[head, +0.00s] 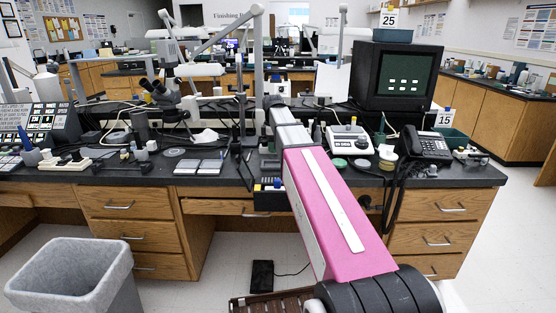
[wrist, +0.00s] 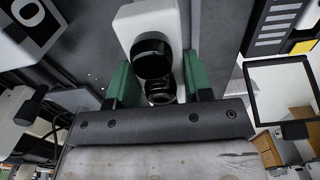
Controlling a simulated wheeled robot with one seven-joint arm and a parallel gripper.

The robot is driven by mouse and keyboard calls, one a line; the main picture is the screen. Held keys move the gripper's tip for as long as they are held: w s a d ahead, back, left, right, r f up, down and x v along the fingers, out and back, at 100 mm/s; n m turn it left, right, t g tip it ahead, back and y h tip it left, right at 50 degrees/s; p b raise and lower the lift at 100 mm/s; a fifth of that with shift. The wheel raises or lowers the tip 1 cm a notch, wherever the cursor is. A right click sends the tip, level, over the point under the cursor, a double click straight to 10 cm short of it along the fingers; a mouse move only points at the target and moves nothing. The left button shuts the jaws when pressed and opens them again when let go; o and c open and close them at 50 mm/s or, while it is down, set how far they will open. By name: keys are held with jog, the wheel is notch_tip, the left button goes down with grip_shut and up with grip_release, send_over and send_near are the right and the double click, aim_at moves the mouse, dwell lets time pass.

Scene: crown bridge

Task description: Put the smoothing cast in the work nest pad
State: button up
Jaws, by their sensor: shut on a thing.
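My gripper (wrist: 158,68) shows in the wrist view with two green fingers, one on each side of a white and black piece (wrist: 152,48). It is shut on this piece, which has a white body and dark rounded parts between the fingers. I cannot tell for sure whether it is the smoothing cast. In the head view my gripper is hidden behind my pink and grey arm, which reaches over the middle of the bench. I cannot pick out the work nest pad with certainty; small grey flat pieces (head: 198,167) lie on the bench left of my arm.
The dark bench top (head: 130,178) is crowded. A microscope (head: 160,92) stands behind, left of my arm. A white scale-like device (head: 349,140), a black phone (head: 427,146) and a monitor (head: 398,77) stand to the right. A grey bin (head: 70,272) is on the floor at front left.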

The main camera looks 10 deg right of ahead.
jog(key=shift+s+d+f, duration=0.7)
jog(key=shift+s+d, duration=0.1)
jog(key=shift+s, duration=0.15)
jog(key=shift+d+f, duration=0.1)
jog(key=shift+f, duration=1.95)
jog(key=shift+f, duration=0.4)
